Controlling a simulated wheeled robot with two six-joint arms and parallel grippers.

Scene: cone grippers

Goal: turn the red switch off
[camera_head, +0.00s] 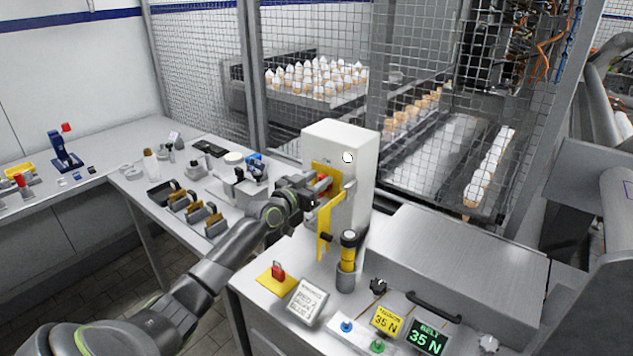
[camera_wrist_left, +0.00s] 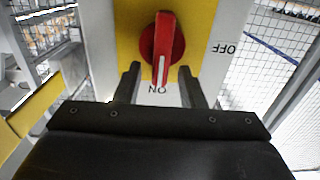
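The red switch (camera_wrist_left: 162,42) is a round rotary knob with a raised handle on a yellow plate (camera_wrist_left: 203,20). Its white mark points at the upside-down word ON; OFF is printed to the right in the left wrist view. In the head view the red switch (camera_head: 325,182) is on the front of a white box (camera_head: 350,142), partly hidden by my gripper. My left gripper (camera_head: 316,187) is in front of it. In the left wrist view its fingers (camera_wrist_left: 161,75) are apart, one on each side of the handle's lower end, with visible gaps. My right gripper is not in view.
A yellow bar (camera_head: 325,232) hangs in front of the box, close to my gripper. A mesh fence (camera_head: 400,110) stands behind.

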